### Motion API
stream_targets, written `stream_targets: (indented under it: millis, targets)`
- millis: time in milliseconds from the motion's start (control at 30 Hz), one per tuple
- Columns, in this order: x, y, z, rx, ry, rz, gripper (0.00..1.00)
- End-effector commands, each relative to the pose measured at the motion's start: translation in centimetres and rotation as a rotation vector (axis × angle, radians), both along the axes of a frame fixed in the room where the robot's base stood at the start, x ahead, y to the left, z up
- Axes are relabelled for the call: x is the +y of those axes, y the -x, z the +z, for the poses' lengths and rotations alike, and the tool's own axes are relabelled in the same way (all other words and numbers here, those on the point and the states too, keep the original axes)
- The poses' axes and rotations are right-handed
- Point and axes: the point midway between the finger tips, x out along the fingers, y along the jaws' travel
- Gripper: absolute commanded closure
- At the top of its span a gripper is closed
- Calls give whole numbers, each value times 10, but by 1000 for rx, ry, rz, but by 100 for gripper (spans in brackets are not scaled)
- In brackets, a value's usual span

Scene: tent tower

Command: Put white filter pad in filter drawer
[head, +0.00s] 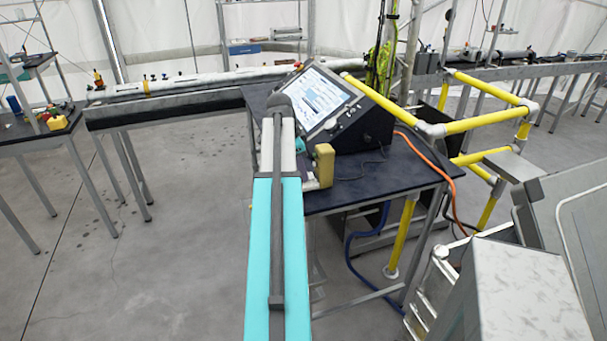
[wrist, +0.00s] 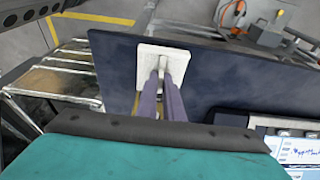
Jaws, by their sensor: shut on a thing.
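In the wrist view the white filter pad (wrist: 147,73) is a square white piece with a raised middle part. My gripper (wrist: 163,68) is shut on that middle part with its two long fingers. The pad shows against the dark tabletop; whether it touches it I cannot tell. In the head view my teal arm covers the gripper, and I cannot make out the pad. The filter drawer cannot be picked out in either view. A dark instrument with a lit screen (head: 323,98) stands on the table, and part of its screen (wrist: 300,154) shows at the wrist view's lower right.
The dark table (head: 385,178) has bare room right of my arm. A yellowish block (head: 323,165) shows beside my arm. An orange cable (head: 428,160) runs over the table's right edge. Yellow pipe rails (head: 487,121) stand to the right. Grey floor is open at left.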

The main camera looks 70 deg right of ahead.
Motion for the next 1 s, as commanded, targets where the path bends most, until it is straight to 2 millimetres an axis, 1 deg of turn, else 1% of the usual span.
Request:
stream_targets:
  millis: [400, 700, 1000]
  targets:
    - [0, 0, 27, 0, 0, 0, 100]
    - [28, 11, 28, 0, 0, 1, 100]
    - [69, 28, 31, 0, 0, 0, 100]
